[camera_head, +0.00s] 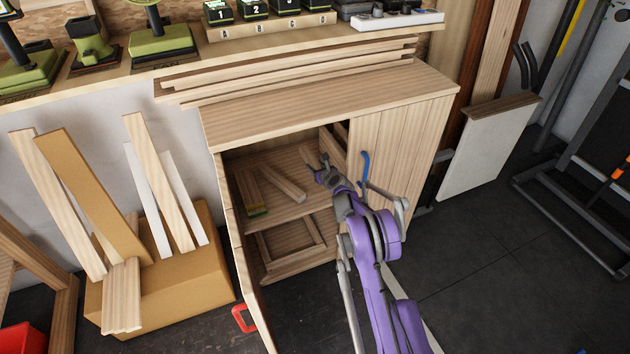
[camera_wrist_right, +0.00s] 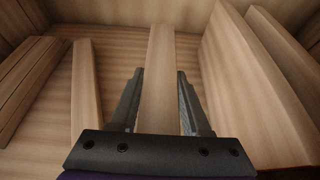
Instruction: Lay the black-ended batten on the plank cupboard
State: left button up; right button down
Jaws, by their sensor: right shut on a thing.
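The plank cupboard (camera_head: 410,122) stands below the bench, its left door open and its right door shut. My right gripper (camera_head: 319,164) is inside its open left half, above the inner shelf. In the right wrist view the gripper (camera_wrist_right: 158,100) is shut on a pale wooden batten (camera_wrist_right: 159,70), which runs lengthwise between the fingers. I see no black end on it; its near end is hidden behind the gripper body. Another batten (camera_head: 284,183) and one with a green and yellow end (camera_head: 251,190) lie on the shelf to the left. My left gripper is not in view.
The cupboard top is bare along its front, with long boards (camera_head: 290,72) behind it. The right door has a blue handle (camera_head: 364,169); the open left door has a red handle (camera_head: 243,318). A box of offcuts (camera_head: 165,280) stands left. A board (camera_wrist_right: 250,85) rises close right of the gripper.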

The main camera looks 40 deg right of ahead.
notch_tip(320, 180, down, 4)
jog(key=shift+s+r, duration=0.1)
jog(key=shift+r, duration=0.1)
jog(key=shift+f+b, duration=0.6)
jog(key=shift+f, duration=1.05)
jog(key=shift+f, duration=0.1)
jog(key=c, duration=0.8)
grip_release()
jog(key=shift+f, duration=0.1)
jog(key=o, duration=0.4)
jog(key=shift+o, duration=0.2)
